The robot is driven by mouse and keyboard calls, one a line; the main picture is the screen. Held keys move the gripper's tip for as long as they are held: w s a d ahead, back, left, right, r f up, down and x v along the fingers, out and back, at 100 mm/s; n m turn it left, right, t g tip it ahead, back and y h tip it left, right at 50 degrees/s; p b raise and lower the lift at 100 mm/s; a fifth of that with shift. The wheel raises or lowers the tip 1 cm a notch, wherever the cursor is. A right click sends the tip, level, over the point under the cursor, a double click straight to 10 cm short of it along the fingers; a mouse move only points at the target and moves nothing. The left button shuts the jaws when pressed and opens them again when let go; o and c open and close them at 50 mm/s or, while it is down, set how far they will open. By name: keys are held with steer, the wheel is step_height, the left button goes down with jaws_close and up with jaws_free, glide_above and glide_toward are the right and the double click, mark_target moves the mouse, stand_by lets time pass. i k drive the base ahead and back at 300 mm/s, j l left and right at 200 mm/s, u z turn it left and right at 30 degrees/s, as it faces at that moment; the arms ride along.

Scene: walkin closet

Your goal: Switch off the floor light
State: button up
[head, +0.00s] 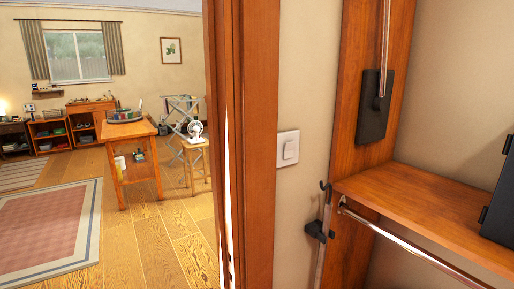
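No floor light can be made out for certain in the head view. A small glowing lamp (3,107) is cut off by the left edge, at the far end of the room beyond the doorway. It appears to stand on a low dark cabinet rather than on the floor. A white wall switch (288,148) with a single rocker is on the beige wall just right of the door frame. I cannot tell what it controls. My gripper is not in view.
A wooden door frame (258,140) divides the view. Beyond it are a wooden table (142,169), a stool (190,150) with a white fan, an ironing board (180,105), and a rug (50,230). A closet shelf (420,205) with a rail is at right. Open floor lies beyond the doorway.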

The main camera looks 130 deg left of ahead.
mark_target(288, 150)
steer(key=u, duration=4.15)
